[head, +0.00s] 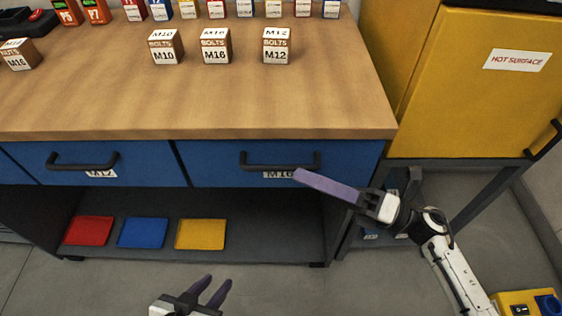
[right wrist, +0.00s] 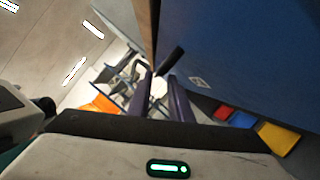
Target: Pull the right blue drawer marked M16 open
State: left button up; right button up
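The right blue drawer (head: 225,172) marked M16 sits under the wooden worktop, its front flush with the drawer beside it, so it is closed. Its dark bar handle (head: 280,167) is above the M16 label (head: 277,175), which is partly covered. My right gripper (head: 298,175) reaches in from the right, its purple fingertips by the handle's right end. In the right wrist view its fingers (right wrist: 160,78) are apart, and the dark handle (right wrist: 172,60) shows at the gap between the tips; contact cannot be told. My left gripper (head: 212,288) is open and empty, low in front of the bench.
The left blue drawer (head: 130,172) marked M12 is closed. Red (head: 88,231), blue (head: 142,232) and yellow (head: 200,234) trays lie on the lower shelf. Bolt boxes (head: 216,46) stand on the worktop (head: 110,100). A yellow hot-surface cabinet (head: 470,100) stands at right.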

aim_at(281, 168)
jog(key=x, duration=0.6)
jog(key=shift+d+p, duration=0.1)
jog(key=shift+p, duration=0.2)
grip_shut()
